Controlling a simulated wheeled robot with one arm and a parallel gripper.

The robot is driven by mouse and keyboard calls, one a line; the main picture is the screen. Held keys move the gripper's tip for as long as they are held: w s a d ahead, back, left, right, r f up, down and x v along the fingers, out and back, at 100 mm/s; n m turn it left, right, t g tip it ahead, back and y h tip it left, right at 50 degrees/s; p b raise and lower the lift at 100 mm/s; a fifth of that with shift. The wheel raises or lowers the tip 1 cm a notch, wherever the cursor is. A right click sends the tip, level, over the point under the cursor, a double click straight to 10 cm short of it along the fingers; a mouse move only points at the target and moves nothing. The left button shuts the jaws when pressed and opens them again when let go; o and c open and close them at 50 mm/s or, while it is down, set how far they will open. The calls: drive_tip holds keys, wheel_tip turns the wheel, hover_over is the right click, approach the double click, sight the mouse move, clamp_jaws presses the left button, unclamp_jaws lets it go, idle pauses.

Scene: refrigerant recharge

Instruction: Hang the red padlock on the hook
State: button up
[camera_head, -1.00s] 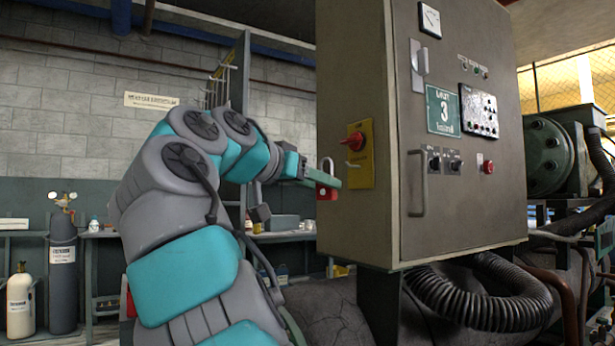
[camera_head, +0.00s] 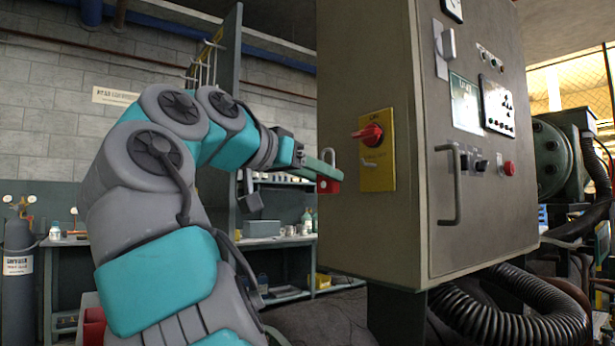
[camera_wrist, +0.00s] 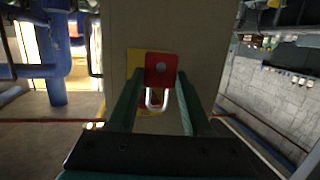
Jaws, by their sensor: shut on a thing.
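The red padlock (camera_head: 329,186) is held at the tip of my gripper (camera_head: 318,167), in front of the left side of the grey cabinet. In the wrist view the padlock (camera_wrist: 161,64) sits between the two green fingers of my gripper (camera_wrist: 161,78), its silver shackle pointing toward the wrist. In the head view the shackle stands upward. Several thin hooks (camera_head: 205,74) show on the edge of a dark upright board (camera_head: 229,60), behind my arm and left of the padlock. Which hook is meant, I cannot tell.
The grey cabinet (camera_head: 350,70) stands close on the right. Its side carries a yellow plate (camera_head: 377,175) with a red rotary switch (camera_head: 369,134). A workbench (camera_head: 285,240) with bottles stands behind. A black corrugated hose (camera_head: 500,310) hangs below the cabinet.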

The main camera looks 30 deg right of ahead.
drive_tip(key=shift+w+d+b, duration=0.15)
drive_tip(key=shift+d+b, duration=0.05)
drive_tip(key=shift+d, duration=2.4)
drive_tip(key=shift+w+d+b, duration=0.15)
drive_tip(key=shift+d, duration=2.45)
drive_tip(key=shift+f+b, duration=0.5)
drive_tip(key=shift+b, duration=0.05)
drive_tip(key=o, duration=1.3)
drive_tip(key=shift+c, duration=0.2)
drive_tip(key=shift+a, duration=0.1)
